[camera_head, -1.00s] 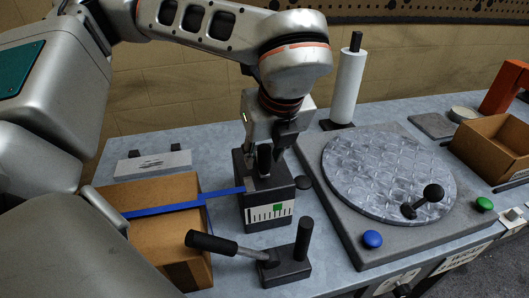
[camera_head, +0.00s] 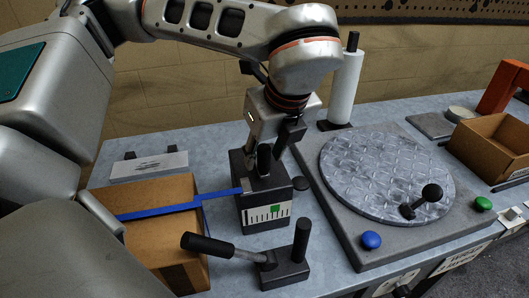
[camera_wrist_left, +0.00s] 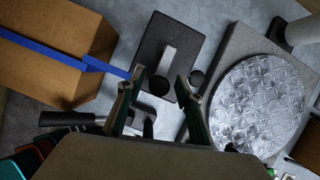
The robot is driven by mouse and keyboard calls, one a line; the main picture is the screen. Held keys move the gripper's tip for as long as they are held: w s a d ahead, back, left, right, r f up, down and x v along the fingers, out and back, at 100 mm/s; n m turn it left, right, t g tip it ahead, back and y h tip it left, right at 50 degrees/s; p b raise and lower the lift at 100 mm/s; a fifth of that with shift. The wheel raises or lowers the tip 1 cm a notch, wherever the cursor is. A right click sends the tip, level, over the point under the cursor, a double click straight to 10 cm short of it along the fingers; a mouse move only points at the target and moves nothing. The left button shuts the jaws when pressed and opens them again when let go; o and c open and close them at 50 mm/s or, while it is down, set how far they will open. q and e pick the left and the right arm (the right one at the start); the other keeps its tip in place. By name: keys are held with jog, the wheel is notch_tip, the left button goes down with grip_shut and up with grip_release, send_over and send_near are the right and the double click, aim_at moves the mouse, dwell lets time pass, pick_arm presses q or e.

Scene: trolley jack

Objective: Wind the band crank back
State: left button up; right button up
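The dark band tensioner box (camera_head: 263,212) stands on the bench, with a white scale and green mark on its front. The band crank on top shows as a grey arm (camera_wrist_left: 168,60) with a black knob (camera_wrist_left: 160,86) in the left wrist view; the knob also shows in the head view (camera_head: 264,158). A blue band (camera_head: 165,208) runs from the tensioner across a cardboard box (camera_head: 165,240). My left gripper (camera_wrist_left: 160,80) is open, its fingers on either side of the knob with visible gaps. Whether either finger touches it is unclear. My right gripper is out of view.
A black-handled lever (camera_head: 212,245) on a dark base with a post stands in front of the tensioner. A round dark knob (camera_head: 301,184) sits at its right side. A turntable (camera_head: 385,170) on a grey plate is to the right. A white roll (camera_head: 345,88) stands behind.

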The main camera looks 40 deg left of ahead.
pick_arm(q)
jog(key=shift+r, duration=0.1)
jog(key=v, duration=1.1)
jog(key=shift+r, duration=0.4)
jog(key=shift+d, duration=0.15)
jog(key=shift+s, duration=0.15)
